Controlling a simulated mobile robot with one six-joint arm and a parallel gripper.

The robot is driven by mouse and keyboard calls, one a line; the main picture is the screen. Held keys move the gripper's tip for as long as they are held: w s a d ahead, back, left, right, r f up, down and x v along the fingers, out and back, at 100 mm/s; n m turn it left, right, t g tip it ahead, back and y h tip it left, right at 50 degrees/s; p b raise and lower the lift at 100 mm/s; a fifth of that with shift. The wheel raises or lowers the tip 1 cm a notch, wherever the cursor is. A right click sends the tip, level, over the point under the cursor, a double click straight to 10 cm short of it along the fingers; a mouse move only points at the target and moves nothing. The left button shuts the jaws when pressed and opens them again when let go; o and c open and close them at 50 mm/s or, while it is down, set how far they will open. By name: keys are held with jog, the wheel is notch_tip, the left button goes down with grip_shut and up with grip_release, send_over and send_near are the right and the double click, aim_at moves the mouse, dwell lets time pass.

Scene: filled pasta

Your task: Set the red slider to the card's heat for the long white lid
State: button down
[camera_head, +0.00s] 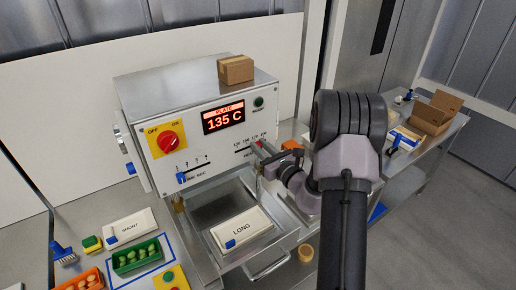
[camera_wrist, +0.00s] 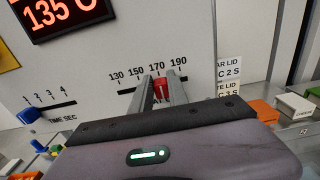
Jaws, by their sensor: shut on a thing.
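The red slider (camera_wrist: 161,88) sits on the heat scale of the machine front, under the 170 mark in the wrist view. My gripper (camera_wrist: 161,90) is shut on it, one finger on each side. In the head view my gripper (camera_head: 261,150) reaches the right part of the panel and mostly hides the slider. The card (camera_wrist: 229,85) is right of the scale; its visible text ends in "AR LID, C 2 S" and "TE LID, C 3 S", and the rest is cut off or covered. The white lid marked LONG (camera_head: 241,229) lies in the machine's open tray.
The display (camera_head: 224,118) reads PLATE 135 C. A blue time slider (camera_head: 181,177) and red OFF/ON knob (camera_head: 168,142) are left on the panel. A lid marked SHORT (camera_head: 129,229) and green pasta tray (camera_head: 138,257) lie at the left. A cardboard box (camera_head: 236,69) stands on top.

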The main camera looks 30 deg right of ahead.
jog(key=c, duration=1.3)
grip_release()
jog(key=s, duration=0.5)
jog(key=s+b, duration=0.1)
jog(key=s, duration=0.5)
jog(key=s+b, duration=0.1)
jog(key=s, duration=0.5)
jog(key=shift+s+d, duration=0.25)
